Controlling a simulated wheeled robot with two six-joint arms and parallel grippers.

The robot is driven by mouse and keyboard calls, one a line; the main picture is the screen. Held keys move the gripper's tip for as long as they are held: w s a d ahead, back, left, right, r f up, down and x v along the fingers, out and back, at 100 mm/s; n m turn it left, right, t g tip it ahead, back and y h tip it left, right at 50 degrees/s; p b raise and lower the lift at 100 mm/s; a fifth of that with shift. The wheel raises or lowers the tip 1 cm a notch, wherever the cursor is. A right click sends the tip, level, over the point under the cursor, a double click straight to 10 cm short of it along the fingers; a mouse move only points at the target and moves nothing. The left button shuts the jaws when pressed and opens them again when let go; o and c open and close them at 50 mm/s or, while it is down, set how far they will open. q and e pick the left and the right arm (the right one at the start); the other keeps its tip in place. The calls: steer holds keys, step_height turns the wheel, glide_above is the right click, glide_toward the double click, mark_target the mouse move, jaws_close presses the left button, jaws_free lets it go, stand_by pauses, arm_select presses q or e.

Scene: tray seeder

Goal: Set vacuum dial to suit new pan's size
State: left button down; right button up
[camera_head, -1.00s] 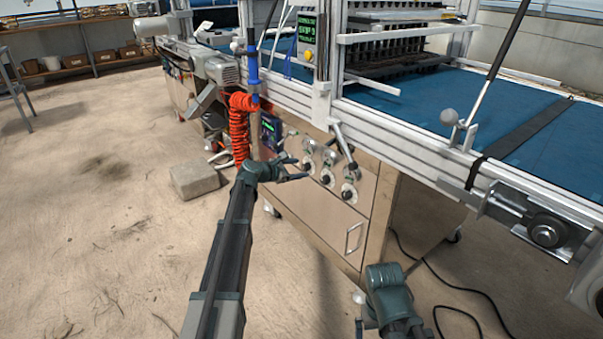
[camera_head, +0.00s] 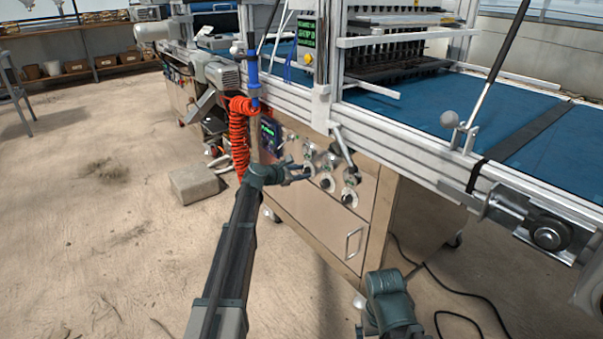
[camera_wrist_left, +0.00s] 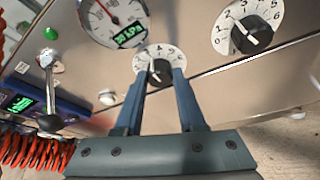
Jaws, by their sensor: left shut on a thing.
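My left gripper (camera_head: 306,173) is at the cabinet's front panel. In the left wrist view its two fingers (camera_wrist_left: 162,74) are shut on the black knob (camera_wrist_left: 160,67) of a numbered white dial (camera_wrist_left: 145,56). The fingers hide part of this dial and its knob, so I cannot tell its setting. A round gauge (camera_wrist_left: 112,18) with a red needle and a small green readout sits just above it. A second numbered dial (camera_wrist_left: 248,25) with a black knob is to the right, untouched. My right arm's end (camera_head: 388,297) is low in the head view; its fingers cannot be made out.
A metal toggle lever (camera_wrist_left: 48,85) and a green-lit box (camera_wrist_left: 20,104) are left of the dials. An orange coiled hose (camera_head: 238,135) hangs left of my gripper. The blue conveyor (camera_head: 430,100) overhangs the panel. A concrete block (camera_head: 194,184) lies on the floor.

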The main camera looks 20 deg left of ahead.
arm_select(q)
steer(key=shift+s, duration=0.1)
steer(key=shift+d+f+m+t+y+b, duration=0.1)
steer(key=shift+m+t+y+b, duration=0.3)
steer(key=shift+m+t+b, duration=0.45)
steer(key=shift+f+m+t+y+b, duration=0.1)
steer(key=shift+m+t+y+b, duration=0.4)
steer(key=shift+m, duration=0.75)
steer(key=shift+r, duration=0.1)
steer(key=c, duration=0.5)
jaws_free()
steer(key=shift+s, duration=0.1)
steer(key=p+v, duration=0.2)
steer(key=v, duration=1.1)
steer(key=shift+s+a+r+p, duration=0.2)
steer(key=shift+a+r+p, duration=0.05)
steer(key=shift+p, duration=0.05)
